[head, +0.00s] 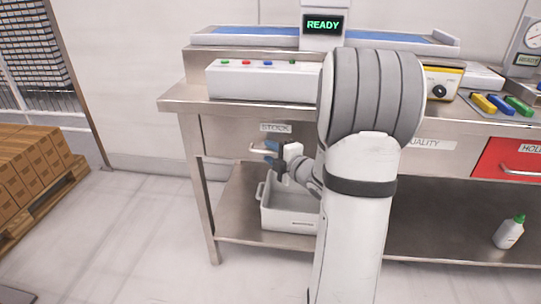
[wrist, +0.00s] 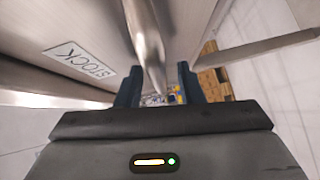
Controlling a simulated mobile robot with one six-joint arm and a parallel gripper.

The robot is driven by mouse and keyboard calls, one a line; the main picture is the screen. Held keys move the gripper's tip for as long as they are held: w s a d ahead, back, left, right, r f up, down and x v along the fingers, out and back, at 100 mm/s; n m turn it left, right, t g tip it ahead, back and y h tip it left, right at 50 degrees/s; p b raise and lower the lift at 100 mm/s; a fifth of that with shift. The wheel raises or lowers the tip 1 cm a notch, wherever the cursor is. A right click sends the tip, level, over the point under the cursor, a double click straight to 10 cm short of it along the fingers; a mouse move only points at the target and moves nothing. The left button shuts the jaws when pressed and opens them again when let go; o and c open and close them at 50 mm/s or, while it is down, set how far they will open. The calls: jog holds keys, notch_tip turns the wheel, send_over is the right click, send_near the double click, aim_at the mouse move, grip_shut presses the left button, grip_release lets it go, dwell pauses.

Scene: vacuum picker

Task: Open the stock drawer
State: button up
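The stock drawer (head: 228,134) has a grey metal front under the left part of the bench top and looks shut. Its white STOCK label (head: 275,128) also shows in the wrist view (wrist: 79,60). The drawer's bar handle (head: 258,150) sticks out below the label, its right part hidden by my gripper. My gripper (head: 271,152) is at the handle. In the wrist view the handle (wrist: 146,40) runs between the two dark fingers of my gripper (wrist: 160,86), which stand apart with a gap visible on the right side.
A white bin (head: 285,217) stands on the lower shelf beneath the drawer. The bench's left leg (head: 200,190) is near my gripper. A red drawer (head: 505,160) and a bottle (head: 509,232) are at the right. A pallet of boxes (head: 35,165) stands left; floor between is clear.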

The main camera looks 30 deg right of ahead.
jog(key=shift+w+a, duration=0.1)
jog(key=shift+w, duration=0.05)
jog(key=shift+c, duration=0.2)
grip_shut()
